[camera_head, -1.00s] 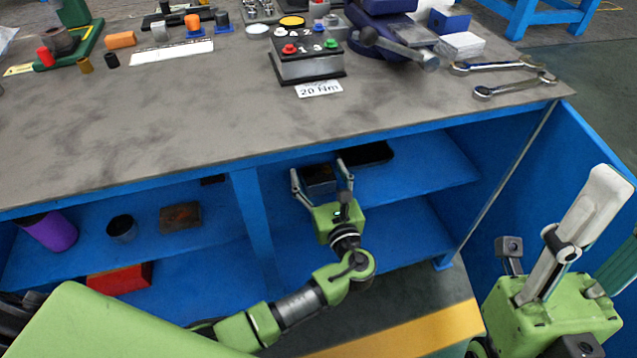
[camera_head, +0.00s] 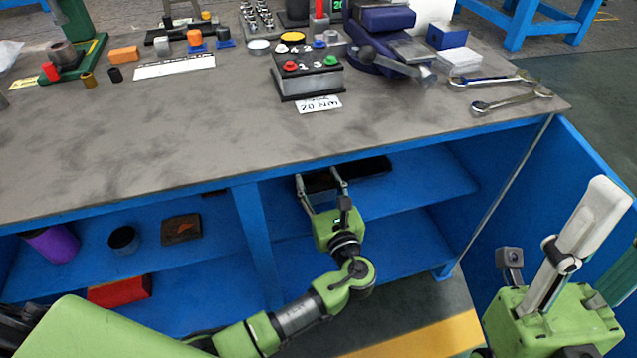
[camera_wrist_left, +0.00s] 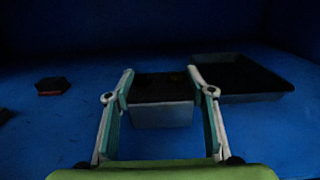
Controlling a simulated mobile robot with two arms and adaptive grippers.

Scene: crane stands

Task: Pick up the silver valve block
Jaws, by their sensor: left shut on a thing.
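The silver valve block shows as a grey block with a dark top in the left wrist view (camera_wrist_left: 162,116). It stands on the upper blue shelf under the bench. My left gripper (camera_head: 317,174) reaches into the shelf and is shut on the block, with one finger on each side; it also shows in the left wrist view (camera_wrist_left: 160,82). In the head view the block (camera_head: 321,188) is dark and partly hidden by the fingers and the bench edge. My right gripper (camera_head: 575,240) is at the lower right, outside the cabinet; its finger gap is unclear.
A dark tray (camera_wrist_left: 240,78) lies close to the right of the block. A small dark part (camera_wrist_left: 52,86) lies to the left. The bench top edge (camera_head: 200,190) overhangs the shelf. A blue upright (camera_head: 256,230) stands left of my gripper. An open blue door (camera_head: 575,190) is on the right.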

